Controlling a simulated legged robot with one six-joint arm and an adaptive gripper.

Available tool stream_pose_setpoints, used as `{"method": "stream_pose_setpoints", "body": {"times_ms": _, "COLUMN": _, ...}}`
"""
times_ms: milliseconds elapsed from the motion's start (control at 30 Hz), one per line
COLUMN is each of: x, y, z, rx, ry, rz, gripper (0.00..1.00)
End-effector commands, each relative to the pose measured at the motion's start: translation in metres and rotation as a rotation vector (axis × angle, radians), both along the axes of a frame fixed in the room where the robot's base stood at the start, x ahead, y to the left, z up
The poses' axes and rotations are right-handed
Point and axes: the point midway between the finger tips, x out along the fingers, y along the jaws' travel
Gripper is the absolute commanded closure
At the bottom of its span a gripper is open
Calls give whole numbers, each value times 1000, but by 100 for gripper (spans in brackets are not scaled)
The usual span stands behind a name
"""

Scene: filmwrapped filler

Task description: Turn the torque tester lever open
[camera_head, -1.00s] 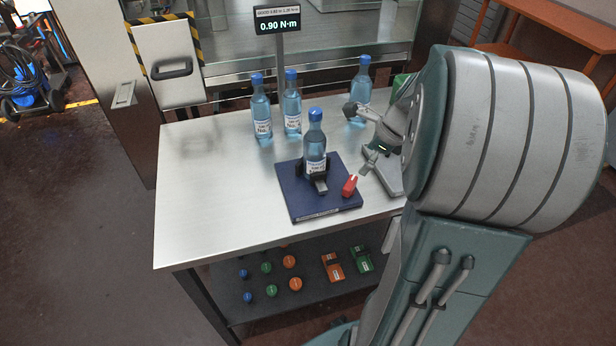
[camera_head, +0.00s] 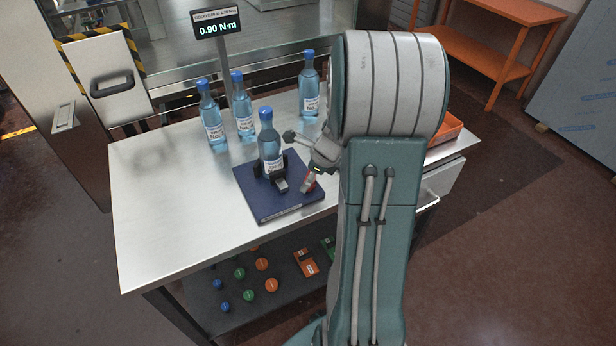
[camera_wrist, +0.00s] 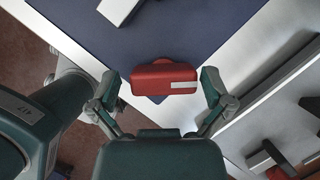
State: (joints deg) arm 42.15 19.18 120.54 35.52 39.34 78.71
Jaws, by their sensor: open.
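The torque tester is a dark blue base plate (camera_head: 262,208) on the steel table, with dark clamp jaws around a standing blue bottle (camera_head: 270,140). Its red lever (camera_head: 309,183) is at the plate's right side. In the wrist view the red lever handle (camera_wrist: 160,78), with a pale label strip, lies across the space between my fingers. My gripper (camera_wrist: 160,88) is open, one fingertip near each end of the handle. I cannot tell whether either finger touches it. In the head view my gripper (camera_head: 316,172) is at the lever and partly hides it.
Three more blue bottles stand behind the tester, one (camera_head: 309,85) at right near my arm. A display (camera_head: 216,28) on a post reads 0.90 N·m. An orange tray (camera_head: 446,128) is at the table's right. Caps lie on the lower shelf (camera_head: 200,298). The table's left is clear.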

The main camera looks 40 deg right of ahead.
Motion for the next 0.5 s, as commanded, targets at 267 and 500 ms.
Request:
{"method": "stream_pose_setpoints", "body": {"times_ms": 267, "x": 0, "y": 2, "z": 0, "rx": -2, "ry": 0, "rz": -1, "gripper": 9}}
{"method": "stream_pose_setpoints", "body": {"times_ms": 500, "x": 1, "y": 2, "z": 0, "rx": -2, "ry": -1, "rz": 0, "gripper": 66}}
